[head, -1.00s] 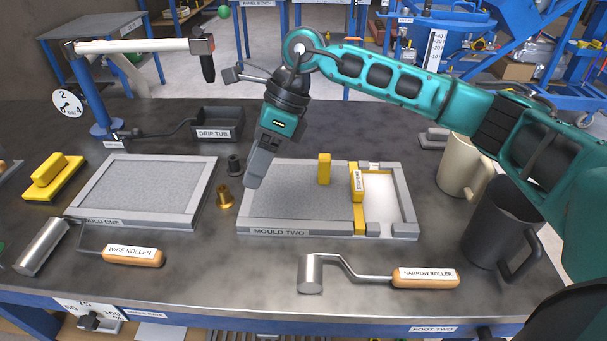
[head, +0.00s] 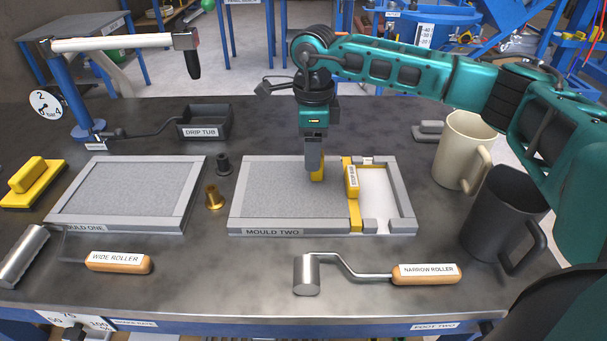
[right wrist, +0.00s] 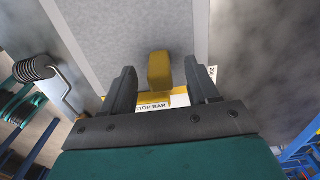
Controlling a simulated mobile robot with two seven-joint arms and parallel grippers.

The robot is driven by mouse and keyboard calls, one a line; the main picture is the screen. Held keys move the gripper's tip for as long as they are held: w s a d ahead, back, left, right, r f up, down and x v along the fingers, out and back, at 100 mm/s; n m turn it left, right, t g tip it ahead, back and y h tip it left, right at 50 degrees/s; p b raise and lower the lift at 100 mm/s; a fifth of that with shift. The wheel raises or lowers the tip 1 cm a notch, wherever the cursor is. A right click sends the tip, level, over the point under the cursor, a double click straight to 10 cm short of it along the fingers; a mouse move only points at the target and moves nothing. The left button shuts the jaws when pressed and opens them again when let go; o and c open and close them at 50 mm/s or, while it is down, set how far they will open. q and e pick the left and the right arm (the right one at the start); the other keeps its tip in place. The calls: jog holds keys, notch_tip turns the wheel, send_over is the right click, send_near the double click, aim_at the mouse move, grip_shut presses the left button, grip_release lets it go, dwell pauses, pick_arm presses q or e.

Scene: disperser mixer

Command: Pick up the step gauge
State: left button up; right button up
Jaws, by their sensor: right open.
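In the right wrist view, the block (right wrist: 159,70) shows in the gap between the two spread fingers of my right gripper (right wrist: 160,84), with free space on both sides. My left gripper is not in view.
Mould One (head: 130,228) lies to the left, with a brass piece (head: 214,198) and a dark piece (head: 223,164) between the moulds. The narrow roller (head: 307,276) lies in front. A cream mug (head: 460,148) and a dark mug (head: 497,215) stand right.

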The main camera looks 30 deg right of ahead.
notch_tip(320, 180, down, 4)
jog(key=shift+s+d, duration=0.15)
jog(key=shift+f, duration=0.25)
grip_shut()
dwell(0.3)
jog(key=shift+r, duration=0.15)
